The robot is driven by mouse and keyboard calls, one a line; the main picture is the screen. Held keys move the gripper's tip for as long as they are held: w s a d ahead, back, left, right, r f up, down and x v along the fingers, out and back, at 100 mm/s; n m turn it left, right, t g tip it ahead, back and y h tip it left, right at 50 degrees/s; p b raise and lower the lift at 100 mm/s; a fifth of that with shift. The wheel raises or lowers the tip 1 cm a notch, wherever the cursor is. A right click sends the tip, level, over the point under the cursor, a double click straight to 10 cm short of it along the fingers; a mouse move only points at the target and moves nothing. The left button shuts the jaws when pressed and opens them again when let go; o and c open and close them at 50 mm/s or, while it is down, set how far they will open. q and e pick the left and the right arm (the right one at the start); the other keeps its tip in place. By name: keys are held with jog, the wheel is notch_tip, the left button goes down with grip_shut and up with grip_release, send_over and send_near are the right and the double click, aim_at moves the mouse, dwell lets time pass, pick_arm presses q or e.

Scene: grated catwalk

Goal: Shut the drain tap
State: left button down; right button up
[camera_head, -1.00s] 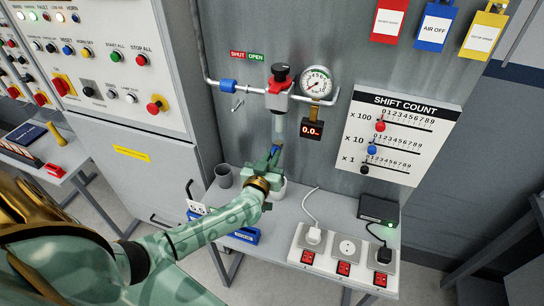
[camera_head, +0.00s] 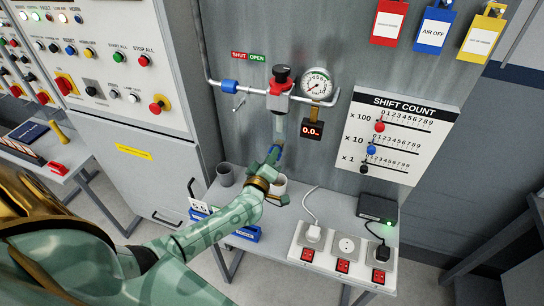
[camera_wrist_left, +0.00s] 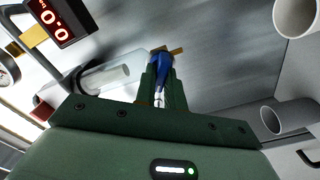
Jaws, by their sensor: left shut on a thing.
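The drain tap (camera_wrist_left: 158,70) shows in the left wrist view as a blue lever beside a small brass part, under the clear bowl (camera_wrist_left: 104,76) of the air unit. My left gripper (camera_wrist_left: 161,92) is shut on the blue lever, with its dark green fingers on either side of it. In the head view my left gripper (camera_head: 271,159) is below the bowl (camera_head: 279,124), and the tap is mostly hidden by it. My right gripper is not in view.
A socket strip (camera_head: 344,252) lies at the right.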

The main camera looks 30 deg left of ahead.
pick_arm(q)
jog(key=n, duration=0.6)
jog(key=shift+f+n+b, duration=0.2)
jog(key=shift+n+b, duration=0.2)
dwell(0.4)
jog(key=c, duration=1.5)
grip_release()
jog(key=shift+s, duration=0.15)
jog(key=v, duration=1.6)
jog(key=shift+s, duration=0.1)
